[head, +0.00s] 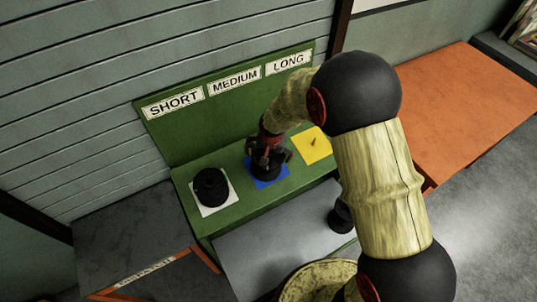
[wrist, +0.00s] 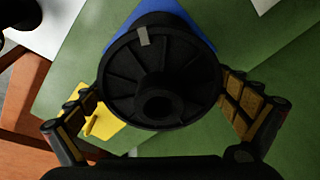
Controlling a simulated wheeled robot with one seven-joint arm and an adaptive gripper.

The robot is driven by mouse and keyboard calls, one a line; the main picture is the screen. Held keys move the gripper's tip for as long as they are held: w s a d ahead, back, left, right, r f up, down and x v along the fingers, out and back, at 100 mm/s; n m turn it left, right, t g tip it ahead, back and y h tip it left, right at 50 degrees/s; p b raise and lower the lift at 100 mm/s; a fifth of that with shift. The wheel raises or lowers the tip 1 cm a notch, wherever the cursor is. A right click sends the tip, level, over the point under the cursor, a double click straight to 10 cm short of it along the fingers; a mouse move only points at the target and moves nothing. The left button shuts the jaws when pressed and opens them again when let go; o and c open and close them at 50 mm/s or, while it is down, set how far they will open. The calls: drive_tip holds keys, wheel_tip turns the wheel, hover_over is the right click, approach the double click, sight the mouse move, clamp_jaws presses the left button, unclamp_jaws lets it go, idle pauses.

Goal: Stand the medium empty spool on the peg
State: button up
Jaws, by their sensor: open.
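A black spool (wrist: 160,75) with a ribbed flange, a central hole and a small grey tag stands at the blue square (head: 270,178) below the MEDIUM label; no wound material shows on the part I see. My gripper (head: 268,155) is above it, pointing down, with its fingers open on either side of the flange. In the wrist view the fingers (wrist: 165,108) flank the spool. The peg at the blue square is hidden by the spool, so I cannot tell whether it is inside the hole.
A black spool (head: 211,186) stands on the white square below SHORT. The yellow square (head: 313,146) below LONG bears a bare peg. Another dark spool (head: 340,217) is on the grey shelf (head: 275,250) in front. An orange table (head: 465,110) is at right.

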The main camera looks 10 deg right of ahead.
drive_tip(key=v, duration=1.2)
drive_tip(key=shift+w, duration=0.1)
drive_tip(key=shift+n, duration=0.3)
drive_tip(key=s+d+r+n+b, duration=0.1)
drive_tip(key=s+d+r, duration=0.3)
drive_tip(key=s, duration=0.4)
drive_tip(key=s+d+r+n+t+b, duration=0.1)
drive_tip(key=s+d+r+b, duration=0.2)
drive_tip(key=s, duration=0.6)
drive_tip(key=s+d+r+n+t+b, duration=0.1)
drive_tip(key=s+d+r+b, duration=0.3)
drive_tip(key=s+r, duration=0.2)
drive_tip(key=s, duration=0.2)
drive_tip(key=shift+s+d+r+n, duration=0.25)
drive_tip(key=shift+s+d+n, duration=0.05)
drive_tip(key=shift+s, duration=0.1)
